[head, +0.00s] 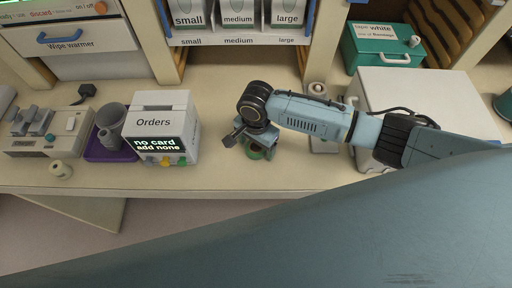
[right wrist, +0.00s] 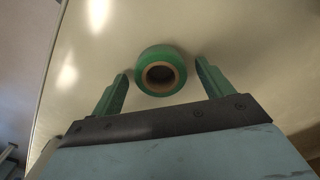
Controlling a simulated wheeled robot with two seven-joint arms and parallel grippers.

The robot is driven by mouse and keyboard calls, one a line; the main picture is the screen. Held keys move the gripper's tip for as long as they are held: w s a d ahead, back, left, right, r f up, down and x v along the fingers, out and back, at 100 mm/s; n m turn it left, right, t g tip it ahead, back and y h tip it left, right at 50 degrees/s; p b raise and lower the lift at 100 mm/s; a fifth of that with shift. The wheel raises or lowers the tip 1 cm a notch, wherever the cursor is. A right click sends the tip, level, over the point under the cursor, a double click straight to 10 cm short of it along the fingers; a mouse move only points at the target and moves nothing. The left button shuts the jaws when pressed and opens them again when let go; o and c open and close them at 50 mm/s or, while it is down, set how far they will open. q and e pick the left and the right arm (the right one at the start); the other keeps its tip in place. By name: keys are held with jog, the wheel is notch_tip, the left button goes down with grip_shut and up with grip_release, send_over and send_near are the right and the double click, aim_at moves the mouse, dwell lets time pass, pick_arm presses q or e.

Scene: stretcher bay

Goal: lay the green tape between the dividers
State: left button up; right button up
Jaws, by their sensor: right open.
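The green tape (head: 256,152) is a roll with a brown core, lying on the cream counter (head: 219,176) right of the Orders box. My right gripper (head: 252,144) is directly over it, pointing down, and partly hides it in the head view. In the right wrist view the green tape (right wrist: 146,84) lies at the fingertips, between the two open fingers (right wrist: 161,72), with a gap at each side. The roll is not gripped. I cannot make out for sure which parts are the dividers. My left gripper is not in view.
The Orders box (head: 153,113) reads "no card, add none". Labelled bins (head: 238,14) and a green box (head: 379,50) stand behind. A pale case (head: 395,88) stands right.

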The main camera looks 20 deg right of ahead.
jog(key=c, duration=1.1)
jog(key=shift+o, duration=0.2)
jog(key=shift+r, duration=0.1)
